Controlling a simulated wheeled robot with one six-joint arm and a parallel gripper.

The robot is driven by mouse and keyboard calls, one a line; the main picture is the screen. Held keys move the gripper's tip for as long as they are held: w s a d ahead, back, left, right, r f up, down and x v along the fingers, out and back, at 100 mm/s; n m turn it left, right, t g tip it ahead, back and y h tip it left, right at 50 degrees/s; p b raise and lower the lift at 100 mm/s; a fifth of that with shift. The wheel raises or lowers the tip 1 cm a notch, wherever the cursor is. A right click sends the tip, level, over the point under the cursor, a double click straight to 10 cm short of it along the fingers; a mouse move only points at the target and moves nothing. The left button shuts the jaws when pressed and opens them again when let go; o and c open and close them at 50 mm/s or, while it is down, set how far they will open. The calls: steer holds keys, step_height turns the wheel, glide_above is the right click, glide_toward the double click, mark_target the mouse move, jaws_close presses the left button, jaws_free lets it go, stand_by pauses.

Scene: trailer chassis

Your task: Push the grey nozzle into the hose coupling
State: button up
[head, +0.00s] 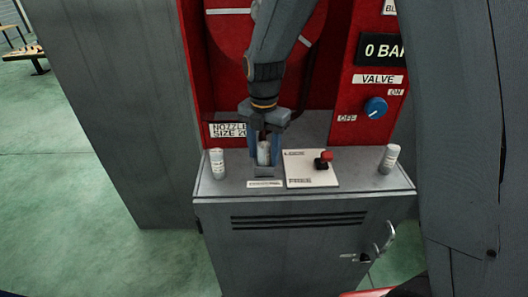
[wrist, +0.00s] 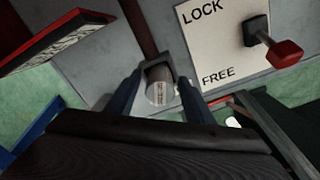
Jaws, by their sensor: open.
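A light grey nozzle (head: 263,153) with a small printed label stands upright on the cabinet top, at a grey block (head: 264,172). It also shows in the wrist view (wrist: 160,92), between the two blue fingers. My gripper (head: 265,156) is open and reaches down around it, one finger on each side; whether the fingers touch it is unclear. A dark reddish hose (wrist: 138,25) runs to the nozzle's far end in the wrist view. The hose coupling is not clearly visible, and I cannot tell how far the nozzle sits in it.
A white LOCK/FREE plate (head: 311,168) with a red-knobbed lever (head: 324,160) lies just right of my gripper. Labelled cylinders stand at the left (head: 217,163) and right (head: 389,158) of the cabinet top. A blue valve knob (head: 376,108) is on the red panel.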

step_height(320, 180, up, 12)
steer(key=b, duration=0.3)
steer(key=shift+r, duration=0.1)
steer(key=s+d+f+m, duration=0.6)
steer(key=s+d+m, duration=0.1)
steer(key=m, duration=0.7)
steer(key=s+d+f+m+t, duration=0.1)
steer(key=s+d+f+m, duration=0.5)
steer(key=m, duration=0.9)
steer(key=shift+s+d+f, duration=0.4)
steer(key=shift+s+d, duration=0.6)
